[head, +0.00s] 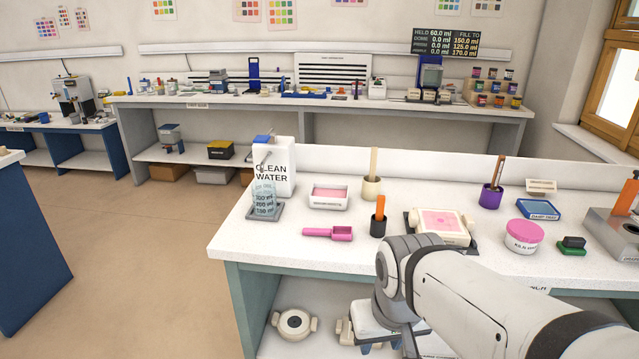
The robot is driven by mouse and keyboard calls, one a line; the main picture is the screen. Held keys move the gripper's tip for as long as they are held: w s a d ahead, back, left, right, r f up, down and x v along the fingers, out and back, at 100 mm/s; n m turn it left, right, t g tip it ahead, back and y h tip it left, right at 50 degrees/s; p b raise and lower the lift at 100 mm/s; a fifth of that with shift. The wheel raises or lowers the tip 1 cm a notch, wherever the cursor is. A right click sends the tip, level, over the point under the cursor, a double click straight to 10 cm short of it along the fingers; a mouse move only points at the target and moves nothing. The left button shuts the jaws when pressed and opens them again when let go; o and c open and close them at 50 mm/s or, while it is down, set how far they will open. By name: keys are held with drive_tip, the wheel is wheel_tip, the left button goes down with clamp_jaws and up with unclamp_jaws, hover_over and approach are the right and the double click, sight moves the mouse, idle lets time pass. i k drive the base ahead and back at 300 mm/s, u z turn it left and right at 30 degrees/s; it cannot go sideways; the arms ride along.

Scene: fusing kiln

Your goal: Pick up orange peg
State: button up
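The orange peg (380,206) stands upright in a small black cup (377,228) on the white worktop. Its lower end is hidden inside the cup. My arm comes in from the lower right and bends downward in front of the worktop's front edge, below and to the right of the peg. My gripper cannot be made out in this view, and nothing of mine touches the peg.
A pink scoop (328,234) lies left of the cup, and a cream tray with pink contents (440,226) sits to its right. Behind stand a cream cup (371,188) with a stick and a pink-filled dish (328,198). A clean water jug (277,168) is farther left.

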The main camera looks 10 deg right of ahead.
sight(381, 200)
drive_tip(key=i, duration=1.1)
drive_tip(key=z, duration=0.45)
drive_tip(key=k, duration=0.9)
drive_tip(key=z, duration=0.15)
drive_tip(key=i, duration=0.9)
drive_tip(key=u, duration=0.05)
